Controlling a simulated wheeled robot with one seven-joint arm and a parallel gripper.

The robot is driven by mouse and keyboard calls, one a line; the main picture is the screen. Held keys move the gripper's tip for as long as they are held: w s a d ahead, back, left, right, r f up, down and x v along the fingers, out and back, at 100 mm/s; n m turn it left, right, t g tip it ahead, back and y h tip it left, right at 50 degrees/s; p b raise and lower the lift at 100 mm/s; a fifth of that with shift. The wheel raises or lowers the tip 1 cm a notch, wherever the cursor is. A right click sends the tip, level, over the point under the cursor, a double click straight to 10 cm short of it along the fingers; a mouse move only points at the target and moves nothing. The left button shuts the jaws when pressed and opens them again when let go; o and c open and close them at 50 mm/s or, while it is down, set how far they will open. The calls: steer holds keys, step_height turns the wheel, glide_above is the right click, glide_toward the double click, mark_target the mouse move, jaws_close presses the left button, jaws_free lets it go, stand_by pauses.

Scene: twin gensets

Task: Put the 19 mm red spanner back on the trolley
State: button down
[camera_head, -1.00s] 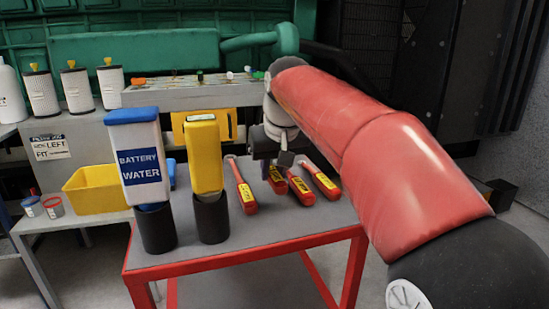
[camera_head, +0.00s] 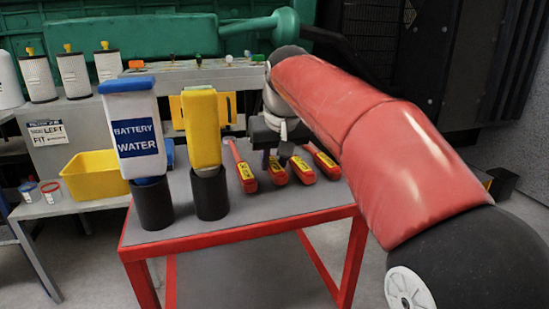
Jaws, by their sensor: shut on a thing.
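Several red-handled spanners with yellow labels lie side by side or hang just over the grey top of the red-framed trolley (camera_head: 300,222). I see a left one (camera_head: 246,176), one below my gripper (camera_head: 277,172), one beside it (camera_head: 302,170) and a right one (camera_head: 325,163). The size marks are too small to read. My gripper (camera_head: 274,152) is low over the trolley's back part, shut on what appears to be the red spanner below it. The jaws and the spanner's head end are mostly hidden, and I cannot tell whether it touches the top.
A battery water bottle (camera_head: 138,135) and a yellow bottle (camera_head: 202,128) stand in black cups on the trolley's left. A yellow bin (camera_head: 95,177) and white filters (camera_head: 73,74) stand further left. Green machinery (camera_head: 110,40) is behind. The trolley's front right top is clear.

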steer(key=shift+f+b, duration=0.3)
steer(key=shift+f, duration=0.15)
steer(key=c, duration=1.1)
jaws_free()
steer(key=shift+o, duration=0.2)
step_height(320, 180, up, 5)
steer(key=p, duration=0.5)
steer(key=shift+r, duration=1)
